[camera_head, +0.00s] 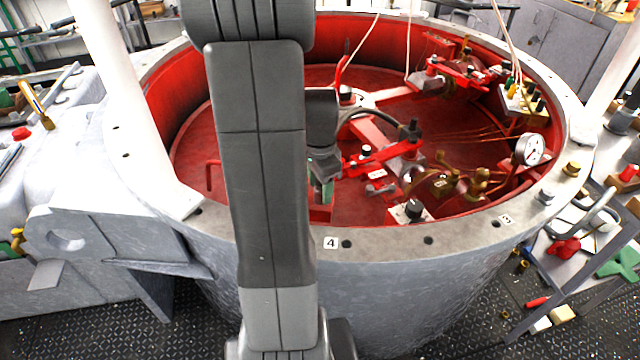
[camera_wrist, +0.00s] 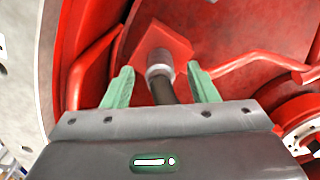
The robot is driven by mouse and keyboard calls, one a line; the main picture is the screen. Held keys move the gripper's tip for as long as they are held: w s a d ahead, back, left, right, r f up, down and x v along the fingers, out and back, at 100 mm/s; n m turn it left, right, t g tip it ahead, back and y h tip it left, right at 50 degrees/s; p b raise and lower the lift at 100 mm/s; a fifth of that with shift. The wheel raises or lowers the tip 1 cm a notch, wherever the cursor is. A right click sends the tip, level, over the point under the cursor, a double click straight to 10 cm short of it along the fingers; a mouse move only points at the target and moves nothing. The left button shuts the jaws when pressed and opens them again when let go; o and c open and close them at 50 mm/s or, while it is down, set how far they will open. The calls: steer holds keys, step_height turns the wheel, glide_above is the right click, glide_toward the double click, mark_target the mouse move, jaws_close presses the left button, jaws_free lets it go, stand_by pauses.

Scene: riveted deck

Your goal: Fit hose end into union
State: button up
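In the wrist view my gripper (camera_wrist: 163,78) is open, its two green fingers spread on either side of a dark hose (camera_wrist: 163,91) with a grey metal end (camera_wrist: 159,62). Gaps show between the hose and both fingers. The metal end lies in front of a red plate (camera_wrist: 162,43); I cannot tell whether it touches it. The lower hose is hidden behind my gripper body. In the head view my gripper (camera_head: 323,192) is low inside the red-lined drum, partly hidden by my arm. A dark hose (camera_head: 378,110) arches to its right. I cannot identify the union with certainty.
The drum's grey rim (camera_head: 465,233) surrounds the workspace. Red clamps (camera_head: 385,158), brass fittings (camera_head: 440,183) and a pressure gauge (camera_head: 531,149) crowd the right side inside. A red pipe (camera_wrist: 262,66) runs right of the fingers. White posts (camera_head: 110,70) stand at the rim.

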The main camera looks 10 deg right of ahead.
step_height(320, 180, up, 14)
steer(key=p, duration=0.1)
stand_by(0.5)
steer(key=shift+f, duration=0.15)
step_height(320, 180, down, 14)
steer(key=shift+r+b, duration=0.15)
steer(key=shift+b, duration=0.4)
steer(key=shift+r, duration=0.25)
